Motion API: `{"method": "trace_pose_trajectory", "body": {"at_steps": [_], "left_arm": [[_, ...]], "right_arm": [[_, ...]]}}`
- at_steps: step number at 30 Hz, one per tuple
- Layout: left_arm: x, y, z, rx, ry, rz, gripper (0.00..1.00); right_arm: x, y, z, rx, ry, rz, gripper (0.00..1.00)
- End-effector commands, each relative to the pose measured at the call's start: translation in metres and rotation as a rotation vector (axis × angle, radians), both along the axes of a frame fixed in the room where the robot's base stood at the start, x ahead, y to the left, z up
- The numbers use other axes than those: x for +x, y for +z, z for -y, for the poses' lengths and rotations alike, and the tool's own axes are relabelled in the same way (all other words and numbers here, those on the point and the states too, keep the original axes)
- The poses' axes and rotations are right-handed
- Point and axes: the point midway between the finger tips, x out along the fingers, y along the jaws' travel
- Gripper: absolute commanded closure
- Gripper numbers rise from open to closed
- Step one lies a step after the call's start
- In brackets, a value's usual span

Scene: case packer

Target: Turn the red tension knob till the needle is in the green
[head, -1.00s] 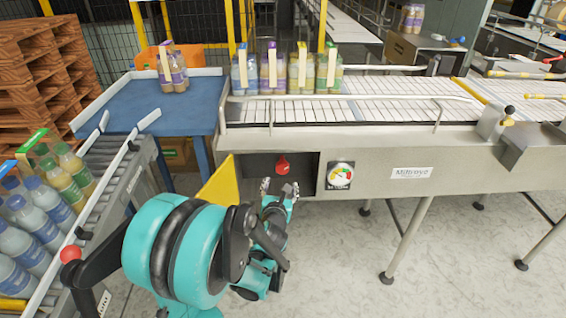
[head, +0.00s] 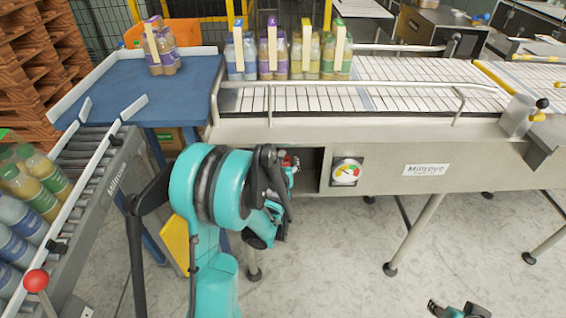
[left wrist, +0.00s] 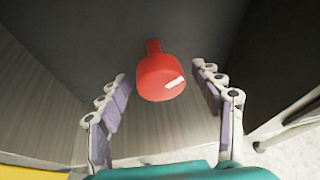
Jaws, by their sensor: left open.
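The red tension knob (left wrist: 161,80) sits on a short red stem in a dark recess, with a white mark on its face. My left gripper (left wrist: 163,88) is open, with one finger on each side of the knob and gaps visible to both. In the head view my left gripper (head: 290,170) reaches into the conveyor's front recess and hides most of the knob. The round gauge (head: 346,172) is on the panel right of the recess, with red, yellow and green on its dial; its needle is too small to read surely. My right gripper (head: 458,310) shows partly at the bottom edge.
The conveyor (head: 390,140) carries several bottle packs at its left end. A blue table (head: 190,95) with one pack (head: 160,48) adjoins it. A roller track (head: 95,185) with bottles stands at left. The floor right of my left arm is mostly clear.

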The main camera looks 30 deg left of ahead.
Motion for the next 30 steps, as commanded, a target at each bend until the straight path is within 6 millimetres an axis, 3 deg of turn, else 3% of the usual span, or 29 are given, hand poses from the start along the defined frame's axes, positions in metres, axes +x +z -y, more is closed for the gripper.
{"method": "trace_pose_trajectory", "body": {"at_steps": [5,13,14,19,30], "left_arm": [[0.0132,-0.0065,-0.0064,-0.001,0.000,0.000,0.34],[0.0151,-0.0065,-0.0073,-0.001,0.000,0.000,0.34],[0.0150,-0.0065,-0.0073,-0.001,0.000,0.000,0.37],[0.0150,-0.0064,-0.0071,0.000,0.000,0.000,0.82],[0.0153,-0.0065,-0.0064,0.029,-0.002,-0.016,0.84]], "right_arm": [[0.0001,-0.0046,0.0000,0.000,0.000,0.000,0.60],[0.0001,-0.0043,0.0000,0.000,0.000,0.000,0.60],[0.0001,-0.0043,0.0000,0.000,0.000,0.000,0.60],[0.0001,-0.0043,0.0000,0.000,0.000,0.000,0.60],[0.0001,-0.0053,0.0000,0.000,0.000,0.000,0.60]]}}
